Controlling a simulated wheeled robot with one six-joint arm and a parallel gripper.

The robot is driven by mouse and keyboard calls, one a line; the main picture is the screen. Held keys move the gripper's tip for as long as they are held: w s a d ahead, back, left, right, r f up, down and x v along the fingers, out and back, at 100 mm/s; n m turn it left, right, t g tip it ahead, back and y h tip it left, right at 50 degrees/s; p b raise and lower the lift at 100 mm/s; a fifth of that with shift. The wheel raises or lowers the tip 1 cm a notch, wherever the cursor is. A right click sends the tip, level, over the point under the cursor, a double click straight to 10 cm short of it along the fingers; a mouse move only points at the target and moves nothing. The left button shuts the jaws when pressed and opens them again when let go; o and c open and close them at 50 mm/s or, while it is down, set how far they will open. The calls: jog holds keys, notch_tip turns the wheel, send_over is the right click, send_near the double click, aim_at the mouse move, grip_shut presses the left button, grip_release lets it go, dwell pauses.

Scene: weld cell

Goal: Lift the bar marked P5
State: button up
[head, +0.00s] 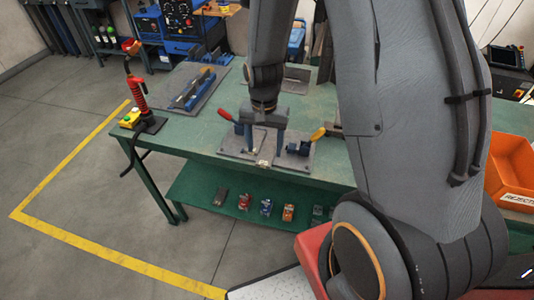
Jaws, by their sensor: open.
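My gripper (264,147) is open and points down over a grey fixture plate (232,142) on the green table. Its two fingers are spread apart just above or at the plate; I cannot tell if they touch anything. No marking P5 is readable. A small pale piece (263,163) shows at the plate's front edge, too small to identify. The bar cannot be picked out with certainty; it may be hidden by my gripper. A clamp with a red handle (225,114) stands left of my gripper, and one with a yellow handle (318,134) stands right.
The green table (180,139) carries another fixture plate with a blue part (200,86) at back left. A red device (139,96) stands at its left corner. Several small items lie on the lower shelf (200,180). An orange reject bin (512,165) is at right.

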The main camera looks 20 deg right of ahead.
aim_at(264, 160)
jog(key=shift+s+a+f+p, duration=0.1)
jog(key=shift+f+p, duration=0.65)
jog(key=shift+f, duration=1.45)
jog(key=c, duration=1.1)
jog(key=shift+r, duration=0.15)
